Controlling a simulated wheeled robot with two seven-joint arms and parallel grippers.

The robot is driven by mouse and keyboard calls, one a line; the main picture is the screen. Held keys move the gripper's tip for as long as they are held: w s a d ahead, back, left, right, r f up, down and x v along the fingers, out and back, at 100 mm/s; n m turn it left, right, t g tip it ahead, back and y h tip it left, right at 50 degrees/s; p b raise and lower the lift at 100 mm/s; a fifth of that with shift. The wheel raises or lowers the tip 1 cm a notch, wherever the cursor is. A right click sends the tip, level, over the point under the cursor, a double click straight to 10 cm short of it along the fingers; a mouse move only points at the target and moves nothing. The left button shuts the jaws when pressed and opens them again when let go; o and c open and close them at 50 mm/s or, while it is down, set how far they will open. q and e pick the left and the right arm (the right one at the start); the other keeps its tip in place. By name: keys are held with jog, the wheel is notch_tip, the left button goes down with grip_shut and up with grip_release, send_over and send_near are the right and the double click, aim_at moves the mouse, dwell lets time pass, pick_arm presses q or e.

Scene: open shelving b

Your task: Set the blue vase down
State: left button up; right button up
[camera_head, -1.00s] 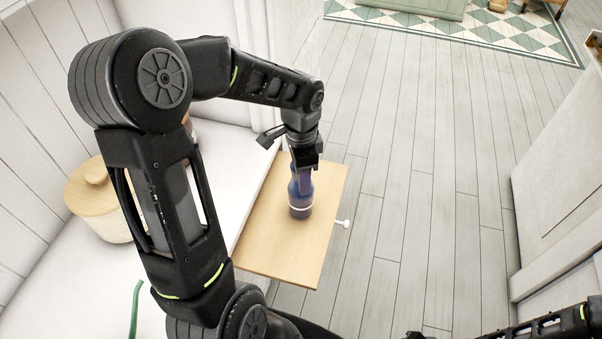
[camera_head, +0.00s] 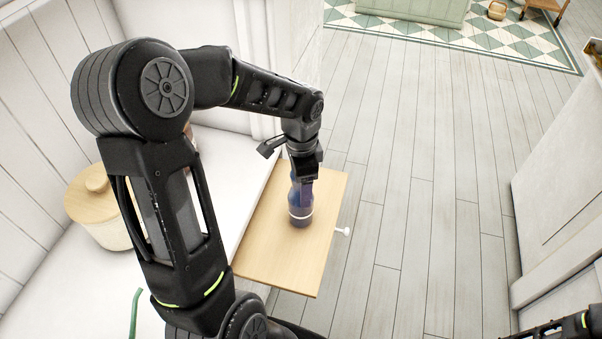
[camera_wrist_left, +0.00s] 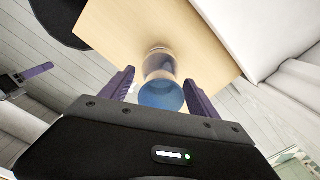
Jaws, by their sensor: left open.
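The blue vase (camera_head: 300,213), dark blue with a pale band, stands upright on the light wooden board (camera_head: 270,258) in the head view. My left gripper (camera_head: 303,182) reaches down over it from above. In the left wrist view the vase (camera_wrist_left: 161,82) lies between the two spread purple fingers of my left gripper (camera_wrist_left: 159,78), with a visible gap on each side. The gripper is open around the vase, not clamped on it. Part of my right gripper (camera_wrist_left: 36,72), with a purple finger, shows at the left of the wrist view; its opening is unclear.
A white counter (camera_head: 222,165) adjoins the board on the left and holds a cream pot with a wooden lid (camera_head: 95,205). A white knob (camera_head: 343,231) sticks out at the board's right edge. Open plank floor lies to the right, with a white cabinet (camera_head: 565,205) beyond.

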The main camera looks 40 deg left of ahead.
pick_arm(q)
notch_tip(320, 180, up, 12)
jog(key=shift+b, duration=0.45)
jog(key=shift+s+d, duration=0.1)
dwell(0.5)
